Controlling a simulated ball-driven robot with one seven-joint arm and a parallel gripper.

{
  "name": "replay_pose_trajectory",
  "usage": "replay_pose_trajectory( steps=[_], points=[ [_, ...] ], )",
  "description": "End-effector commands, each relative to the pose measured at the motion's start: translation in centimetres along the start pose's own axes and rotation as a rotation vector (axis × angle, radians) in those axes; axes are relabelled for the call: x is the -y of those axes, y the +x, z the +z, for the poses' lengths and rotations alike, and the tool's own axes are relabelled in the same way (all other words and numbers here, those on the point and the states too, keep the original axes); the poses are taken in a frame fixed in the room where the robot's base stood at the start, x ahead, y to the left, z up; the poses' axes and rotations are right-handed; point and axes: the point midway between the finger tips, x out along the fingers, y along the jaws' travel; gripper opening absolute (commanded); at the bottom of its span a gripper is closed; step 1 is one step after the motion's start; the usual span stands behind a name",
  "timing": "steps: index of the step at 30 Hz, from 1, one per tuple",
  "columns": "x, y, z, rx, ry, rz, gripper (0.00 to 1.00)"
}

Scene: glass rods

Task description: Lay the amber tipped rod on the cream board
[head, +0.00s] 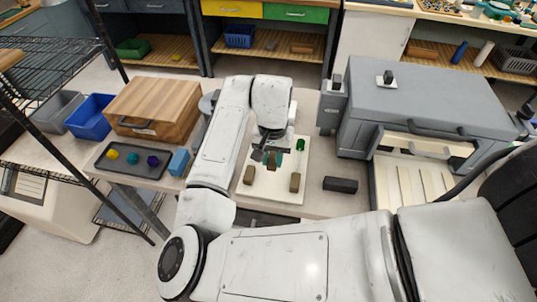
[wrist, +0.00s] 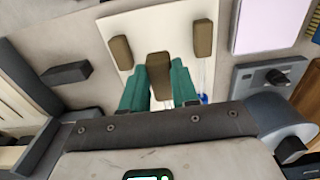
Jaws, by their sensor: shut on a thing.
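The cream board (head: 262,190) lies on the table in front of me. My gripper (head: 272,160) is over its middle, green fingers shut on the brown block-shaped end of a rod (wrist: 158,65). This end looks nearer the wrist camera than the board. I take it for the amber tipped rod, but its tip and shaft are hidden. Two other brown ends lie on the board, one on the left (head: 249,175) and one on the right (head: 294,183). A green tip (head: 300,144) shows beyond the right one. In the wrist view a blue tip (wrist: 204,98) shows beside a finger.
On the left are a wooden box (head: 155,100), a dark tray (head: 130,165) with small coloured pieces, and a blue block (head: 179,162).

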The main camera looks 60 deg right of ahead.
Motion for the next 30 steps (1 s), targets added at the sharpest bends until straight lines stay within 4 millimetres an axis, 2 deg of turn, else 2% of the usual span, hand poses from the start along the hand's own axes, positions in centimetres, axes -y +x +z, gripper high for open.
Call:
replay_pose_trajectory(
  steps=[19,30],
  points=[
    [0.0,5.8,0.0,0.001,-0.001,0.000,0.00],
    [0.0,7.9,0.0,0.000,-0.001,0.000,0.00]
  ],
)
